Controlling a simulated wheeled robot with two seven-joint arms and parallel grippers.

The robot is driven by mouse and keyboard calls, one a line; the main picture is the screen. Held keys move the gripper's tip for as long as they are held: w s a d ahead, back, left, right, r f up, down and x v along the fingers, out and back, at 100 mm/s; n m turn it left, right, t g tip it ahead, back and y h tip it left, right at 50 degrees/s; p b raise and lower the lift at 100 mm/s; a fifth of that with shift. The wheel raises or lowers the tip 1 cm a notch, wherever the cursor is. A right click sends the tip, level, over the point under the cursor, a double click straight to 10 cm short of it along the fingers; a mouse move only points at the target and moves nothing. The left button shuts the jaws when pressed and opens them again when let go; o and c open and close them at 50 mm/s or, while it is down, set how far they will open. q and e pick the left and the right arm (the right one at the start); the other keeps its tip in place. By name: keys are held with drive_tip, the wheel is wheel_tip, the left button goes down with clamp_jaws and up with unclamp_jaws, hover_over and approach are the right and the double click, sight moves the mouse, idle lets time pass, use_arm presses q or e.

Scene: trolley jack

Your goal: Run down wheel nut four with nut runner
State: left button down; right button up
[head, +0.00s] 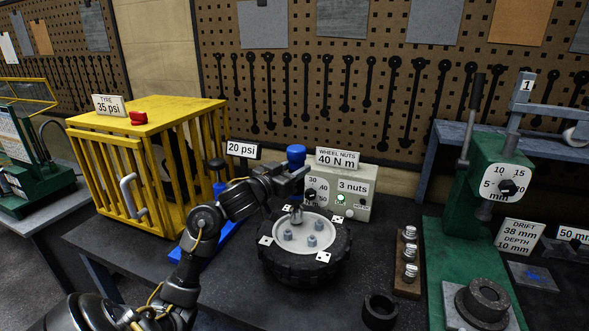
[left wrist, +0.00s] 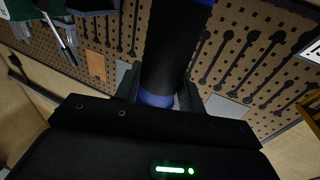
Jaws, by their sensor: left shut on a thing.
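My left gripper (head: 297,177) is shut on the nut runner (head: 296,153), which has a blue top and stands upright over the wheel (head: 286,256). In the left wrist view the runner's black and blue body (left wrist: 172,45) sits between the jaws (left wrist: 160,90). The runner's lower end (head: 296,214) is at the back left of the hub, over a nut position; whether it is seated there I cannot tell. Three grey nuts (head: 311,241) show on the pale hub. The wheel lies flat on the bench. My right gripper is not in view.
A controller box (head: 357,203) behind the wheel reads "3 nuts", with a green light; its sign says 40 N m. A yellow cage (head: 150,115) stands left. A wooden strip with metal parts (head: 408,262), a dark ring (head: 380,310) and a green press (head: 490,175) are right.

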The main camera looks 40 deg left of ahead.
sight(291, 153)
use_arm(q)
drive_tip(key=shift+f, duration=0.15)
idle(0.3)
drive_tip(key=shift+f+p, duration=0.3)
drive_tip(key=shift+f, duration=0.1)
idle(1.4)
wheel_tip(291, 153, up, 2)
drive_tip(key=p, duration=0.2)
drive_tip(key=shift+w+r+p, duration=0.15)
drive_tip(key=shift+r+p, duration=0.05)
drive_tip(key=shift+p, duration=0.2)
wheel_tip(291, 153, up, 4)
drive_tip(key=p, duration=0.4)
drive_tip(key=shift+f, duration=0.2)
